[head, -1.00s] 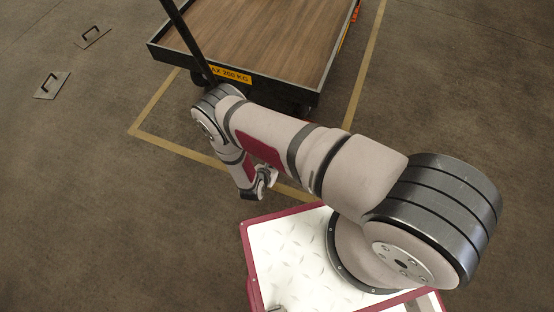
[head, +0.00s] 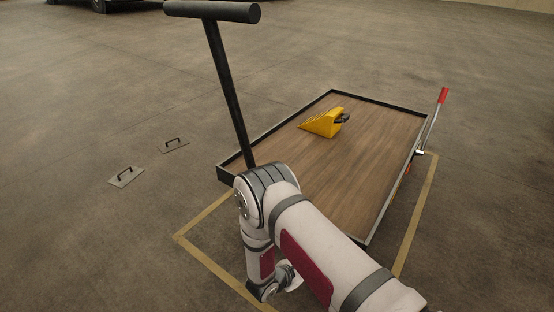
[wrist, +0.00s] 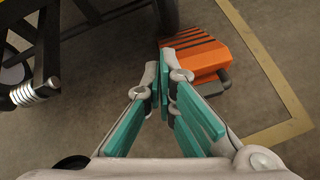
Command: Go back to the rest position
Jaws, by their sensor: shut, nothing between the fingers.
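My gripper (wrist: 165,90) shows in the wrist view with its green finger pads together and nothing between them. It points down toward the floor beside the cart. In the head view my arm is folded in front of the cart's near edge, with its wrist hanging down; the gripper's fingers cannot be made out there.
The flat cart (head: 350,180) has a wooden deck and a black T-handle (head: 212,12). A yellow wedge (head: 322,122) lies on the deck. An orange block (wrist: 197,56) is on the floor near the cart's wheel. Yellow tape (head: 215,262) marks the floor. Two handled plates (head: 126,177) lie left.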

